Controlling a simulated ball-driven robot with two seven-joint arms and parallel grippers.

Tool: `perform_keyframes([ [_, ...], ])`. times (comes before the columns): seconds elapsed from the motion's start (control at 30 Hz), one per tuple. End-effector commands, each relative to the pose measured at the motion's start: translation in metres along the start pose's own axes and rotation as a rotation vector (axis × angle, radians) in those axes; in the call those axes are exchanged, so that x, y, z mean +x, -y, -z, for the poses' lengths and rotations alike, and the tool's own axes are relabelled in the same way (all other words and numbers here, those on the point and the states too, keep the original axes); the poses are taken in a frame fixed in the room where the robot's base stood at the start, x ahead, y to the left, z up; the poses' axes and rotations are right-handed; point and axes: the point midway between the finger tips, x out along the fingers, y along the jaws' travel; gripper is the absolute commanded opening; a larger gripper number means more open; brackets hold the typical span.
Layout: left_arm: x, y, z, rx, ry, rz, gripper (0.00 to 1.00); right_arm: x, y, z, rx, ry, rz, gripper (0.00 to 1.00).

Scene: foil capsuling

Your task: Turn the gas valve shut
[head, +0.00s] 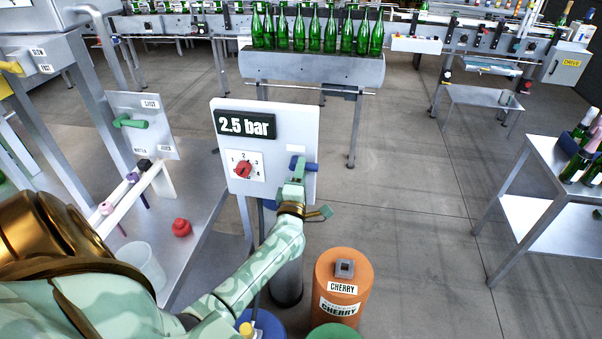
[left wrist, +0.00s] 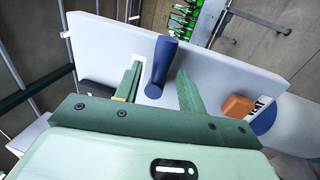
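A blue lever handle (head: 304,165) sticks out of the right side of a white panel (head: 275,120), with no readable label by it. My left gripper (head: 294,178) is at this handle. In the left wrist view the blue handle (left wrist: 162,62) stands between the two fingers of the left gripper (left wrist: 158,82), with gaps on both sides, so the gripper is open around it. The panel also carries a "2.5 bar" display (head: 246,124) and a red numbered knob (head: 243,169). My right gripper is not in view.
A second panel (head: 150,104) at left has a green lever (head: 131,122) and small labels, one reading "SHUT". An orange "CHERRY" cylinder (head: 327,300) stands below right of my forearm. Green bottles (head: 315,30) line a conveyor behind.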

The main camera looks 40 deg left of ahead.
Motion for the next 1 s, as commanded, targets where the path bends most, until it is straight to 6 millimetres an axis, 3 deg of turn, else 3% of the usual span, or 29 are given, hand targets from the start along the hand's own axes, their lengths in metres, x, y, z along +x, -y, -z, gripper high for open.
perform_keyframes([
  [0.27,-0.011,0.000,0.000,0.001,0.001,0.000,0.40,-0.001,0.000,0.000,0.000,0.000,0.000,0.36],
  [0.7,-0.123,0.002,0.000,0.001,0.001,0.003,0.40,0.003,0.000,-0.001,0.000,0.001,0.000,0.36],
  [0.83,-0.146,0.001,0.000,0.001,0.001,0.001,0.40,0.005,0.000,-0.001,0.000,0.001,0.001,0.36],
  [1.0,-0.162,0.001,0.000,0.001,0.000,0.000,0.40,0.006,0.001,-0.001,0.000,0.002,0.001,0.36],
])
